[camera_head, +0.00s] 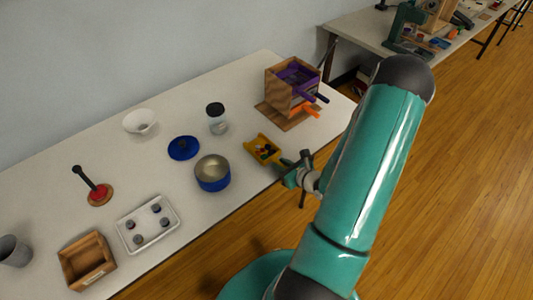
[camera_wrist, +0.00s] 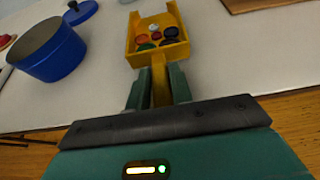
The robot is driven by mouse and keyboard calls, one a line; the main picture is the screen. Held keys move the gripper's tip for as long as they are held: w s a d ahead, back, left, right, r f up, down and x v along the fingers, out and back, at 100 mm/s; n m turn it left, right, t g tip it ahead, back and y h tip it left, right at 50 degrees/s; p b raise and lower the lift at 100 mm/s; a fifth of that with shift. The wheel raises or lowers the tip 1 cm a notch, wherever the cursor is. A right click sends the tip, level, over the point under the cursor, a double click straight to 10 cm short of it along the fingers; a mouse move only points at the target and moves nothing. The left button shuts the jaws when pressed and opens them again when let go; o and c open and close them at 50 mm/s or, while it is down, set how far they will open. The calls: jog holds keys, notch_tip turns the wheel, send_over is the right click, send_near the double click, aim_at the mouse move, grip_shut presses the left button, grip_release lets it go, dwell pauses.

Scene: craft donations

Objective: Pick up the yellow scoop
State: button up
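The yellow scoop (camera_head: 262,139) is at the front edge of the table, in the middle of the head view, with small coloured pieces in its pan. In the wrist view the scoop (camera_wrist: 131,38) points away from me, its handle toward me. My gripper (camera_wrist: 160,78) has one finger on each side of the yellow handle, and both look pressed against it. My gripper (camera_head: 290,168) also shows at the table edge in the head view, partly hidden by my arm. I cannot tell whether the scoop rests on the table or is just above it.
A blue pot (camera_head: 213,184) stands left of the scoop, its blue lid (camera_head: 183,154) behind it. A glass jar (camera_head: 218,128) and a wooden box (camera_head: 284,98) with purple and orange handles stand farther back. A white tray (camera_head: 127,218) and wooden crate (camera_head: 72,277) are at left.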

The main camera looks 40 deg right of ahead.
grip_shut()
jog(key=shift+r, duration=0.15)
